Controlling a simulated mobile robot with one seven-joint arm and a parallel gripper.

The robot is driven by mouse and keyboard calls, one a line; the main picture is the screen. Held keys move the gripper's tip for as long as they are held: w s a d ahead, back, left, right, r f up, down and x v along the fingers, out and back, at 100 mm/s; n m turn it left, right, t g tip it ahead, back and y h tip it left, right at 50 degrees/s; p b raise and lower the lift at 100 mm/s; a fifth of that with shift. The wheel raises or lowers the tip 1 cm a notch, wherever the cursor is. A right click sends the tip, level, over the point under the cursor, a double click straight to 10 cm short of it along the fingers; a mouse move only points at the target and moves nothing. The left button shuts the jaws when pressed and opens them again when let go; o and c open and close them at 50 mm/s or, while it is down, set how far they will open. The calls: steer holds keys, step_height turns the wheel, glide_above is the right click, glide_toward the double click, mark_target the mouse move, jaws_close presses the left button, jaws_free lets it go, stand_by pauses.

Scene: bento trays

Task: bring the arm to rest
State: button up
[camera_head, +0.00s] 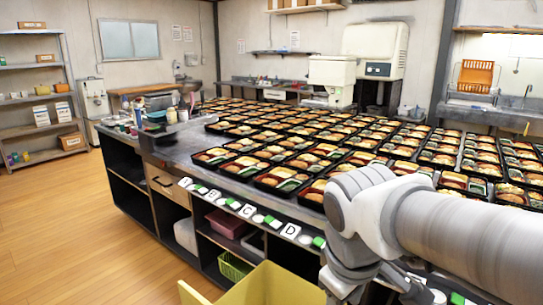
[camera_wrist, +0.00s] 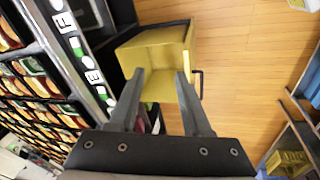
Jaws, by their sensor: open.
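My arm reaches in from the right in the head view, in front of the counter. My gripper (camera_wrist: 160,92) shows in the wrist view with its two fingers apart and nothing between them. Beyond the fingertips is a yellow drawer or bin (camera_wrist: 163,48), open at the top and with its visible inside bare. It also shows at the bottom of the head view (camera_head: 268,287). The gripper's fingers are hidden in the head view. I cannot tell how far they are from the yellow bin.
A counter (camera_head: 172,148) carries many filled bento trays (camera_head: 243,167), with lettered labels (camera_head: 248,211) along its front edge. Below are shelves with a pink bin (camera_head: 227,223) and a green basket (camera_head: 234,266). A shelf rack (camera_head: 30,130) stands at left. Wooden floor (camera_head: 80,225) is clear there.

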steer(key=s+d+r+m+t+y, duration=0.1)
steer(key=s+d+r+m+t, duration=0.15)
steer(key=s+m, duration=0.4)
step_height(320, 180, up, 14)
steer(key=w+p, duration=0.1)
steer(key=p, duration=1.4)
steer(key=shift+w+d+f+m, duration=0.15)
steer(key=shift+w+d+m, duration=0.1)
steer(key=shift+m, duration=0.2)
steer(key=shift+d, duration=0.15)
